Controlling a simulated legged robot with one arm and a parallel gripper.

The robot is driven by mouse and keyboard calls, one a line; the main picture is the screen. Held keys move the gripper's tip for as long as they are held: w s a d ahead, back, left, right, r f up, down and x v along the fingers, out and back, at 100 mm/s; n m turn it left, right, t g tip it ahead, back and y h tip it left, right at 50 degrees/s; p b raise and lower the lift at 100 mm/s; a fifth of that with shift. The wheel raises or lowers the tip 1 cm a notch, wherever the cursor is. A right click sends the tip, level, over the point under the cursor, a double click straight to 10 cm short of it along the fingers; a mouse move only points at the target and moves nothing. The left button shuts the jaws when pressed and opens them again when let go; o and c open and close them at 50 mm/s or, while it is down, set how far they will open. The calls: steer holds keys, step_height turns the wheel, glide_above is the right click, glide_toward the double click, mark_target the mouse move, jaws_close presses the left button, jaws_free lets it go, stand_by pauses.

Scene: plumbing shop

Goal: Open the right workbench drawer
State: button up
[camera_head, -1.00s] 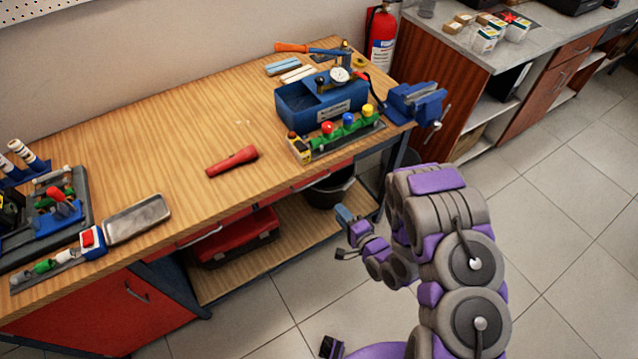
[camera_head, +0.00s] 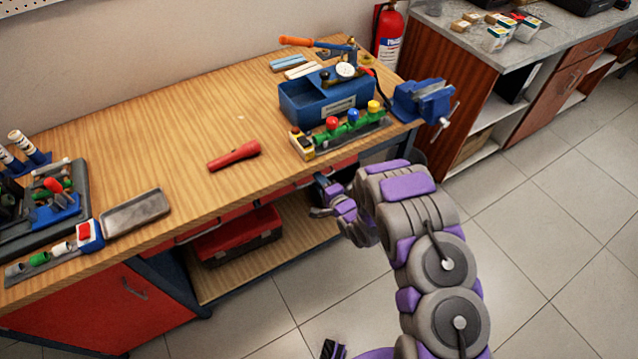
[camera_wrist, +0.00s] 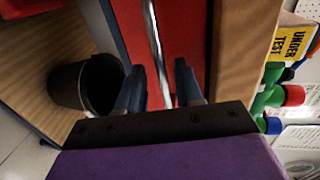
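The right drawer's red front (camera_head: 343,164) shows as a thin strip under the workbench top (camera_head: 165,150). In the wrist view the red front (camera_wrist: 187,35) fills the middle, with a long silver bar handle (camera_wrist: 154,45) running down it. The drawer looks shut. My gripper (camera_head: 322,184) is at the drawer front, below the bench edge. In the wrist view my gripper's (camera_wrist: 158,80) two dark blue fingers are apart, one on each side of the handle in the picture. Neither finger visibly presses on it. In the head view my arm hides part of the drawer.
A red case (camera_head: 237,238) rests on the lower shelf. A black bucket (camera_wrist: 92,85) stands near the gripper. The tiled floor at right is clear.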

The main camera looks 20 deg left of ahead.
steer(key=shift+w+a, duration=0.15)
steer(key=shift+a, duration=0.1)
steer(key=shift+c, duration=0.5)
jaws_close()
steer(key=shift+d+f, duration=0.1)
steer(key=shift+f, duration=0.1)
stand_by(0.6)
